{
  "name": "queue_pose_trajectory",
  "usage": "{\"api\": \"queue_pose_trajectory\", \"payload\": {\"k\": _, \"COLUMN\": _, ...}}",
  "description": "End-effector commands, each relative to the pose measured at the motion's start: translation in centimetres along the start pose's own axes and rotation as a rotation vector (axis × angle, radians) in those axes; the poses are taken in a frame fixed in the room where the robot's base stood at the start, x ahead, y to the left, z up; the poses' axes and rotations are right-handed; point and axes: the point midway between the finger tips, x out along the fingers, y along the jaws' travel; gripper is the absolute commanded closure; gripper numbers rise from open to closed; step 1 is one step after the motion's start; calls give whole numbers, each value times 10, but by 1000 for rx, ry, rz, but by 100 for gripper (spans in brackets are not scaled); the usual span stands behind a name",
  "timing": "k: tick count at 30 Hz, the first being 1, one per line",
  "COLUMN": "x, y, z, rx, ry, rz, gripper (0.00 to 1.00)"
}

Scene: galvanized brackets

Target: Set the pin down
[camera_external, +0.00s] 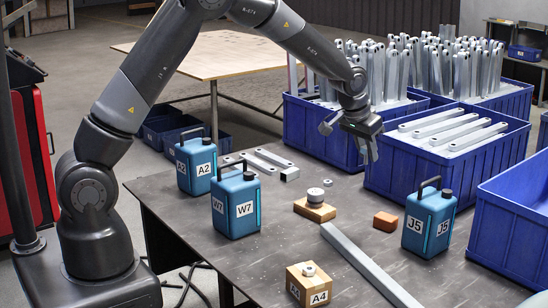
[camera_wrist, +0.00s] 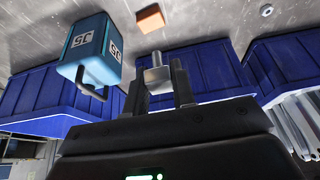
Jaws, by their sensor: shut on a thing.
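My gripper (camera_external: 350,140) hangs in the air above the far side of the dark table (camera_external: 285,245), in front of the blue crates. In the wrist view my gripper (camera_wrist: 158,85) is shut on a small silver metal pin (camera_wrist: 157,74). The pin has a square block between the fingers and a narrower stub pointing away from the palm. It is clear of the table. In the external view the pin is small and cannot be told apart from the fingers.
Blue canisters A2 (camera_external: 196,164), W7 (camera_external: 236,204) and J5 (camera_external: 429,222) stand on the table. Wooden block A4 (camera_external: 308,287), another block (camera_external: 315,210) carrying a metal disc, an orange block (camera_external: 386,222) and a long bar (camera_external: 365,262) lie there. Bracket-filled crates (camera_external: 318,135) border the far side.

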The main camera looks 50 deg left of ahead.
Motion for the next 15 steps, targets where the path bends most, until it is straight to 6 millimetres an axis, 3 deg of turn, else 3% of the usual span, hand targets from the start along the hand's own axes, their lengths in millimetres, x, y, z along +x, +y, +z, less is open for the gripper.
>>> {"api": "queue_pose_trajectory", "payload": {"k": 3, "x": -22, "y": 0, "z": -9, "rx": 0, "ry": 3, "rz": 1, "gripper": 100}}
{"api": "queue_pose_trajectory", "payload": {"k": 8, "x": -17, "y": -35, "z": -9, "rx": -67, "ry": -5, "rz": -28, "gripper": 100}}
{"api": "queue_pose_trajectory", "payload": {"k": 11, "x": -16, "y": -59, "z": -10, "rx": -113, "ry": -7, "rz": -48, "gripper": 100}}
{"api": "queue_pose_trajectory", "payload": {"k": 15, "x": -15, "y": -107, "z": -8, "rx": -204, "ry": -10, "rz": -86, "gripper": 100}}
